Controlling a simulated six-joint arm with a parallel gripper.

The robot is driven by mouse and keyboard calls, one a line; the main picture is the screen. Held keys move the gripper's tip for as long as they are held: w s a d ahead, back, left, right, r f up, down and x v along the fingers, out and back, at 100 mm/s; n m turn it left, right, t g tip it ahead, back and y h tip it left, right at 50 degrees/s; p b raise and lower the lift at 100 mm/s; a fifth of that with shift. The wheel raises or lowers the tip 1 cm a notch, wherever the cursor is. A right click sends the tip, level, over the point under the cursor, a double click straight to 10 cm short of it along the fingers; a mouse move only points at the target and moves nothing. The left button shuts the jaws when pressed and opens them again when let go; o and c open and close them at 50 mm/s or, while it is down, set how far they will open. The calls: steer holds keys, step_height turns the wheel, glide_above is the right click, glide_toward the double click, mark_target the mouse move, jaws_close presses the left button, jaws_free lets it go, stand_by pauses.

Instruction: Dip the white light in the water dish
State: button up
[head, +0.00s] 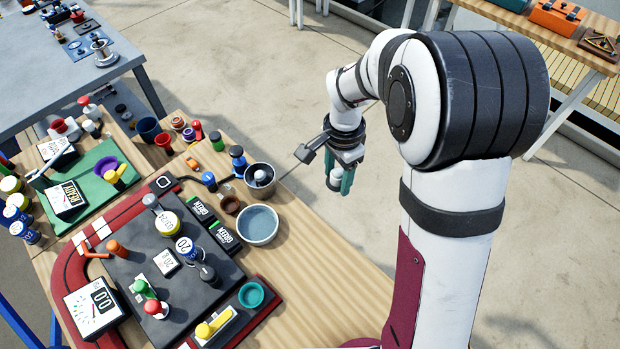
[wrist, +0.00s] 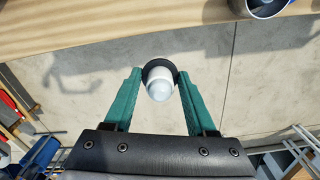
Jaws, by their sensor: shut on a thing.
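The white light (wrist: 159,88), a small white domed piece with a dark collar, sits between the green fingers of my gripper (wrist: 160,74) in the wrist view. My gripper (head: 343,178) is shut on it, and part of the light (head: 334,183) shows below the fingers in the head view. The water dish (head: 277,236) is a pale round bowl with blue-grey water in it, on the wooden table near its right edge. My gripper is up and to the right of the dish in the head view, apart from it. The wrist view shows floor behind the light.
A metal cup (head: 249,172) holding a dark-and-white piece stands just behind the dish. A small brown cup (head: 230,204) is beside the dish. A dark board (head: 150,262) crowded with knobs and gauges lies to the left. Bare wood (head: 320,270) lies in front and right of the dish.

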steer(key=shift+s+d+r, duration=0.1)
steer(key=shift+d+r, duration=0.05)
steer(key=shift+r, duration=0.1)
steer(key=s+a+f+n, duration=0.1)
steer(key=s+a+n, duration=0.15)
steer(key=a, duration=0.65)
steer(key=s+a+f+n, duration=0.15)
steer(key=a+n, duration=0.25)
steer(key=a, duration=0.5)
steer(key=shift+m, duration=0.25)
steer(key=shift+s+f, duration=0.15)
steer(key=shift+f, duration=1.65)
steer(key=shift+s+f, duration=0.1)
steer(key=shift+f, duration=1.7)
steer(key=shift+r, duration=0.1)
step_height(320, 180, up, 9)
